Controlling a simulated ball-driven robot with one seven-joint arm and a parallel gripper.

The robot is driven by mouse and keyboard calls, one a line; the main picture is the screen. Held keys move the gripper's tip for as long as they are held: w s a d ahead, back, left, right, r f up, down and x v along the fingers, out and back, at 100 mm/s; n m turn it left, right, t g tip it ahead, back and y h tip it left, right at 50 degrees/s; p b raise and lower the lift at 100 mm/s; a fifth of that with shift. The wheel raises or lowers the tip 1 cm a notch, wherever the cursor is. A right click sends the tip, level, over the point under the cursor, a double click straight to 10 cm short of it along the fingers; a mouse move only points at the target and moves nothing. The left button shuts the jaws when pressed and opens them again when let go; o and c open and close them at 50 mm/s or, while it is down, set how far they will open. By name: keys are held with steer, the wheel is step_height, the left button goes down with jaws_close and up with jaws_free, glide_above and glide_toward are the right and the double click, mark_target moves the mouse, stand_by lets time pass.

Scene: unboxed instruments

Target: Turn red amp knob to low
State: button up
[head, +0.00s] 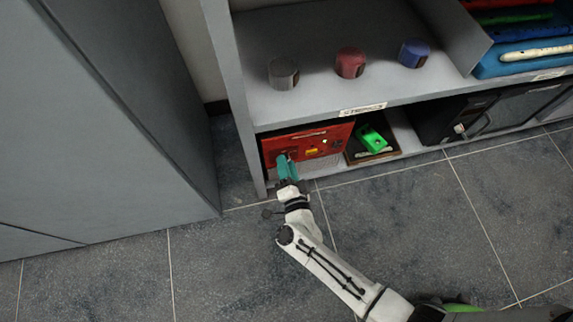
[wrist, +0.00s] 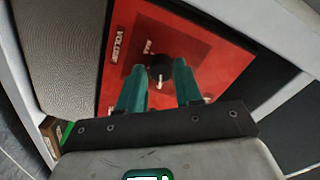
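The red amp (head: 318,143) sits on the bottom shelf, its red panel facing out. In the wrist view the red panel (wrist: 209,53) fills the middle, with a "VOLUME" label to the left of a round black knob (wrist: 159,70). A white mark shows on the knob, pointing down in the picture. My gripper (head: 283,160) is at the left part of the amp's panel. In the wrist view my gripper (wrist: 160,72) has its two teal fingers apart, one on each side of the knob. I cannot tell whether the fingers touch it.
A green object (head: 372,139) lies on a dark box right of the amp. A black amp (head: 455,118) stands further right. Grey, red and blue cylinders (head: 350,63) stand on the shelf above. A grey cabinet (head: 100,110) is at left. The floor in front is clear.

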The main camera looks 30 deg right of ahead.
steer(key=o, duration=0.3)
steer(key=p+v, duration=0.2)
steer(key=v, duration=0.8)
steer(key=shift+s+a, duration=0.1)
steer(key=shift+s, duration=0.3)
